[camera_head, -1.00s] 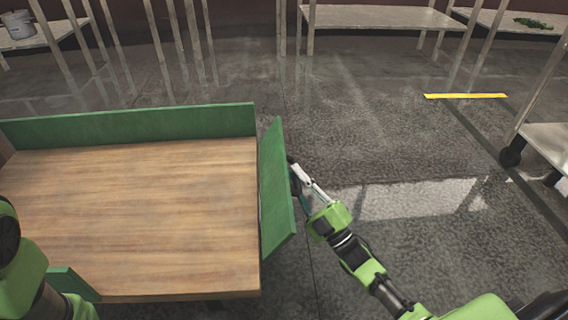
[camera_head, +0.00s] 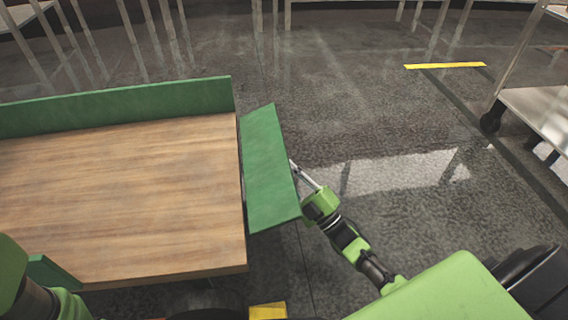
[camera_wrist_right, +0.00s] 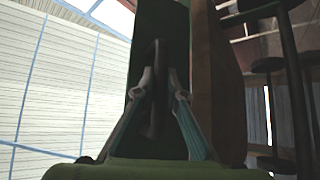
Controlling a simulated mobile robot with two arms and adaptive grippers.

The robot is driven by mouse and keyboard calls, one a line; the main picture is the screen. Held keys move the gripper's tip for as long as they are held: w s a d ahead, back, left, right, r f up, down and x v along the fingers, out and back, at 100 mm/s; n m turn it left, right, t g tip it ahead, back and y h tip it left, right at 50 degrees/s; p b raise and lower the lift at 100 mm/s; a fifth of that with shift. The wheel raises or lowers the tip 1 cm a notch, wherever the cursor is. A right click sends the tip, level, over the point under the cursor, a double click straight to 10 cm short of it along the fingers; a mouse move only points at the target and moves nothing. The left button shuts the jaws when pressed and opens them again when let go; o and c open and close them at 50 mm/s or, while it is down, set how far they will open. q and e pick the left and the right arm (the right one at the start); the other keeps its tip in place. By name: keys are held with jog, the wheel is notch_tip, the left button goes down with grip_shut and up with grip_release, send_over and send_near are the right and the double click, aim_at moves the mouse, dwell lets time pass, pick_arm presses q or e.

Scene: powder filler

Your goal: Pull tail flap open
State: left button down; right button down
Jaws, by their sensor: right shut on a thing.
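The green tail flap (camera_head: 268,172) is at the right end of the wooden cart bed (camera_head: 130,185), tilted outward from it in the head view. My right gripper (camera_head: 293,167) is at the flap's outer side, its fingertips partly hidden behind the flap. In the right wrist view the gripper (camera_wrist_right: 158,95) is shut on a dark upright handle (camera_wrist_right: 157,80) in front of the green flap (camera_wrist_right: 150,35). My left arm shows at the lower left of the head view; its gripper is out of the picture.
A green side board (camera_head: 115,107) runs along the bed's far edge, and a short green board (camera_head: 52,272) is at the near left. A wheeled cart (camera_head: 540,115) stands at the right. The floor right of the flap is open, with a yellow strip (camera_head: 445,66).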

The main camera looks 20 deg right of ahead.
jog(key=shift+a+f, duration=0.15)
jog(key=shift+a, duration=0.05)
jog(key=c, duration=2)
grip_release()
jog(key=shift+c, duration=0.2)
jog(key=v, duration=1.2)
